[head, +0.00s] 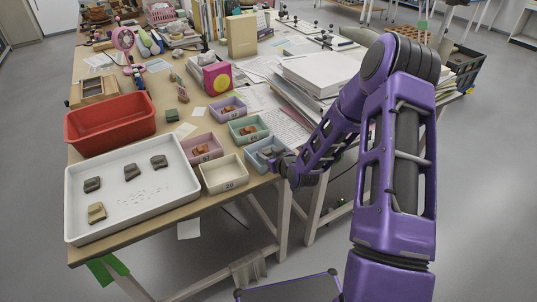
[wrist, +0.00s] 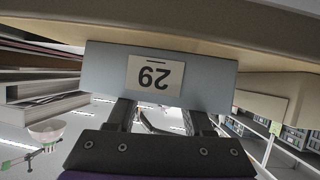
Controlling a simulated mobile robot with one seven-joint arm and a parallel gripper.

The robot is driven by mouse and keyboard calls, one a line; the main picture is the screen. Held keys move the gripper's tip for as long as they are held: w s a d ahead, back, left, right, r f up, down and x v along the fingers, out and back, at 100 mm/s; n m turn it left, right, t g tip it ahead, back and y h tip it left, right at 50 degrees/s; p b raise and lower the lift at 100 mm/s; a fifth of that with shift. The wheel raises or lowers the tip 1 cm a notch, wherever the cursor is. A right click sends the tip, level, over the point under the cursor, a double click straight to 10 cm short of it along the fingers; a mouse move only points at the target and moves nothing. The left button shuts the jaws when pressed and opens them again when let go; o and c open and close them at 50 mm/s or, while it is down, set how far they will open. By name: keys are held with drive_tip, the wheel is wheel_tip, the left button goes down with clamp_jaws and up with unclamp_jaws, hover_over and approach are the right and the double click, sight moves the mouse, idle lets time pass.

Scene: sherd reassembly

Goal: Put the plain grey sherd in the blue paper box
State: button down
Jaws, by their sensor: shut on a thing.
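The blue paper box (head: 254,161) stands at the table's front right edge. Its front wall with a label reading 29 fills the middle of the wrist view (wrist: 108,75), upside down. My gripper (head: 282,160) is at the box's right side.
A white tray (head: 140,213) holds several sherds. A red bin (head: 110,125) is behind the tray. Stacked papers (head: 315,75) lie behind my arm.

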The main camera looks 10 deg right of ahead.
drive_tip(key=shift+f, duration=0.15)
drive_tip(key=shift+s+f+b, duration=0.35)
drive_tip(key=shift+f+b, duration=0.4)
drive_tip(key=shift+b, duration=0.05)
drive_tip(key=shift+c, duration=1.5)
unclamp_jaws()
drive_tip(key=shift+d+f, duration=0.1)
drive_tip(key=shift+r+p, duration=0.55)
drive_tip(key=shift+p, duration=0.1)
drive_tip(key=shift+s+r+p, duration=0.15)
drive_tip(key=shift+r+p, duration=0.15)
drive_tip(key=v, duration=1.1)
drive_tip(key=shift+r+p, duration=0.25)
drive_tip(key=shift+p, duration=0.15)
